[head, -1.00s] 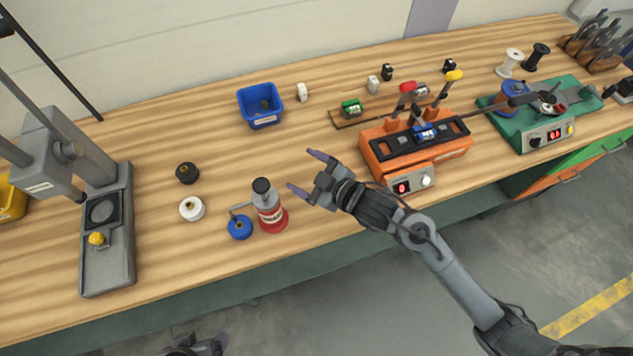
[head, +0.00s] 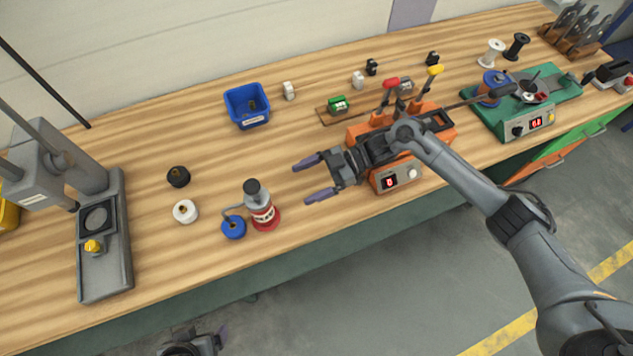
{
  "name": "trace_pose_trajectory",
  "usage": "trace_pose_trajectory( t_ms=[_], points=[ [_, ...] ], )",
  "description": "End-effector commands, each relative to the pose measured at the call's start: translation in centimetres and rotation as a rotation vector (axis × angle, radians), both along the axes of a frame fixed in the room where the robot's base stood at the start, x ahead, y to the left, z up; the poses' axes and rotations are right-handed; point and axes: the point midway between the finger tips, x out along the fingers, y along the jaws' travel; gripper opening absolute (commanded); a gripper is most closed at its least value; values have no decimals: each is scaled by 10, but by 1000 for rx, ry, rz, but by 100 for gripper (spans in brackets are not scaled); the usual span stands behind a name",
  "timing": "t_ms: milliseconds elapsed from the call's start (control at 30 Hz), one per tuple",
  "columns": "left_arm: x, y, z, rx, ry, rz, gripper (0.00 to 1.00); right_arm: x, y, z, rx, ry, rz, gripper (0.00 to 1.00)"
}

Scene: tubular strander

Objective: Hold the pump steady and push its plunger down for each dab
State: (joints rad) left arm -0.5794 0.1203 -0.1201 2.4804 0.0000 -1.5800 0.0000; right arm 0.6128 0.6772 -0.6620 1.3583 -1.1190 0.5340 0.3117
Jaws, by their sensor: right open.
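The pump (head: 263,213) looks like a red and grey bottle with a pale label and a dark top (head: 252,187). It stands upright near the bench's front edge, with a thin spout reaching left over a round blue piece (head: 233,228). My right gripper (head: 305,181) is open and empty. Its purple fingers point left, to the right of the pump and apart from it in the picture. My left gripper (head: 219,340) shows only in part at the bottom edge, in front of the bench, and its jaw state is unclear.
A black spool-like piece (head: 178,176) and a white one (head: 185,211) lie left of the pump. A blue bin (head: 247,106) stands behind. A grey press stand (head: 104,260) is at left. An orange fixture (head: 397,176) sits under my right arm, a green one (head: 515,115) farther right.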

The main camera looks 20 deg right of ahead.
Motion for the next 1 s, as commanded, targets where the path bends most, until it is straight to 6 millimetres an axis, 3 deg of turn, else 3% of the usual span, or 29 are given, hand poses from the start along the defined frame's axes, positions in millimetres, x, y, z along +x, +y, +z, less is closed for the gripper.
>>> trace_pose_trajectory(
  t_ms=[233,700,1000],
  points=[
    [0,0,-2,0,1,0,90,-6,17,-17,-9,41,9,87],
    [0,0,-13,0,1,0,90,-3,94,-39,-9,39,7,87],
    [0,0,-17,0,2,0,90,-1,113,-44,-12,38,6,87]
  ],
)
